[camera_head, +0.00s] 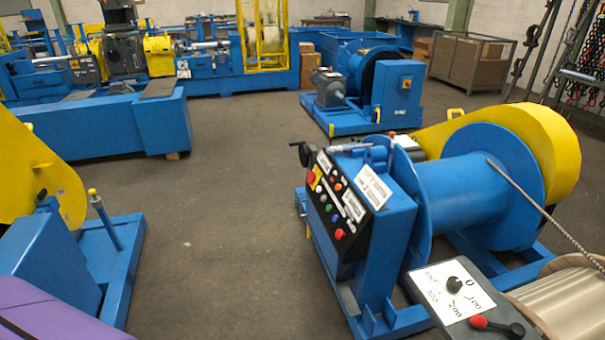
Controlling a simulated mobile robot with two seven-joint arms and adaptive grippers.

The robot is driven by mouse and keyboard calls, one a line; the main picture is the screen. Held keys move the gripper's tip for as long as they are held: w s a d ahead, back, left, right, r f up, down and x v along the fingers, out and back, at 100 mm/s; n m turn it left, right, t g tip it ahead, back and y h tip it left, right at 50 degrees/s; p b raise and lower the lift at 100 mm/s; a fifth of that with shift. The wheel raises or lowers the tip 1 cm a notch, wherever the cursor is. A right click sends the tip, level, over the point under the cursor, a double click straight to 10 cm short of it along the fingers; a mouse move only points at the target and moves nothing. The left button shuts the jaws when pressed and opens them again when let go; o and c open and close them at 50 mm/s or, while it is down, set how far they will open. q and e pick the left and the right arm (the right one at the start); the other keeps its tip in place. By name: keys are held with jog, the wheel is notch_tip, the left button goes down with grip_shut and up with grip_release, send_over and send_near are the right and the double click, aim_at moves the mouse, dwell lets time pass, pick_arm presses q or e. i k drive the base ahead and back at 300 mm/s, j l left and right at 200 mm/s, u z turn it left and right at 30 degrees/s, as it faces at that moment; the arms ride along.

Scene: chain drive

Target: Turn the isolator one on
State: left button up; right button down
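A blue winch machine (385,240) stands at right of centre with a black sloped control panel (338,205) on its left end. A red-and-yellow rotary switch (314,177) sits at the panel's upper left and looks like an isolator; its label and knob position are too small to read. Several coloured buttons and a red knob (339,234) are on the same panel. Neither gripper is in view.
Grey floor (230,230) is clear left of the winch. A blue frame with a yellow guard (35,165) stands at left. A blue motor unit (370,90) and a long blue bench (110,125) are behind. A dark handwheel (304,153) sticks out above the panel.

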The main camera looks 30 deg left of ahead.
aim_at(311, 176)
jog(key=i+j, duration=0.15)
jog(key=j, duration=0.2)
jog(key=i+j+z, duration=0.1)
jog(key=j, duration=0.25)
jog(key=i+j, duration=0.5)
jog(key=i+j+z, duration=0.15)
jog(key=j, duration=0.3)
jog(key=i+j, duration=0.25)
jog(key=j, duration=0.15)
jog(key=i+j+z, duration=0.1)
jog(key=i+j, duration=0.5)
